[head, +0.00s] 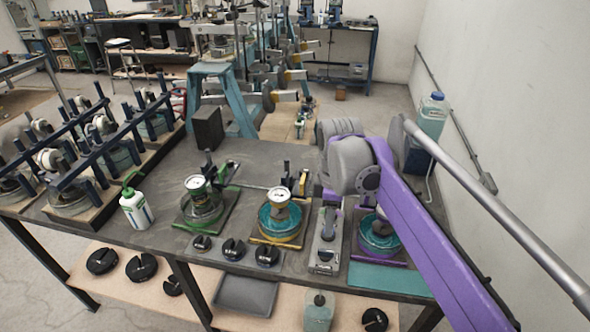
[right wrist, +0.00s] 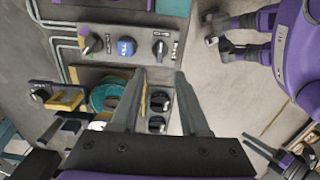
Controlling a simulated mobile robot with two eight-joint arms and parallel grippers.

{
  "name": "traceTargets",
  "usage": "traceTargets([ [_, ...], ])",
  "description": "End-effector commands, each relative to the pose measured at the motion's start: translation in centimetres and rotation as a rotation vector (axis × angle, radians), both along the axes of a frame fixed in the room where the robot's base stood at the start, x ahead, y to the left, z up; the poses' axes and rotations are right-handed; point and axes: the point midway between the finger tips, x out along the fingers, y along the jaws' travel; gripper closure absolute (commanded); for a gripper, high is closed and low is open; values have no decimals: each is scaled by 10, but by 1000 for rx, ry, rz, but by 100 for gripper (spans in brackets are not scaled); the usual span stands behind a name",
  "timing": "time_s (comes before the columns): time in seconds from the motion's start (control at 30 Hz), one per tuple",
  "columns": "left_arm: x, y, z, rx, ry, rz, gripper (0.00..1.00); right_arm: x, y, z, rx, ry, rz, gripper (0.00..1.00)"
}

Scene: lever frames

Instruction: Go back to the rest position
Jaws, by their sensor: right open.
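My purple right arm (head: 415,215) comes in from the lower right of the head view and reaches over the right end of the dark workbench (head: 255,155). Its grey joint (head: 352,165) hangs above the bench and hides part of it. The fingers of my right gripper are hard to make out in the head view. In the right wrist view my right gripper (right wrist: 159,73) is open, with nothing seen between its two grey fingers. Slotted black weights (right wrist: 159,101) show beyond the fingers.
Dial gauges on round green (head: 202,205), yellow (head: 279,222) and purple (head: 378,236) stands sit near the arm. A white bottle (head: 136,208) stands at the left. Lever frames (head: 85,150) fill the left side. A wall (head: 500,100) and a grey pole (head: 490,205) bound the right.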

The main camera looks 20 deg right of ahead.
Motion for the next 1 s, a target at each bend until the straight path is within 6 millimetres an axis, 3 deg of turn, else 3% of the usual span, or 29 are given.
traceTargets([
  [0.13, 0, 0, 0, 0, 0, 0, 50, -3, 2, -1, -1, -6, -14, 55],
  [0.27, 0, 0, 0, 0, 0, 0, 50, -20, 12, -11, -4, -57, -119, 55],
  [0.37, 0, 0, 0, 0, 0, 0, 50, -45, 26, -28, 3, -134, -278, 55],
  [0.6, 0, 0, 0, 0, 0, 0, 50, -114, 57, -89, 109, -334, -718, 55],
  [0.7, 0, 0, 0, 0, 0, 0, 50, -134, 65, -111, 170, -389, -857, 55],
  [0.83, 0, 0, 0, 0, 0, 0, 50, -151, 70, -130, 227, -428, -970, 55],
  [1.0, 0, 0, 0, 0, 0, 0, 50, -156, 72, -137, 252, -440, -1018, 55],
])
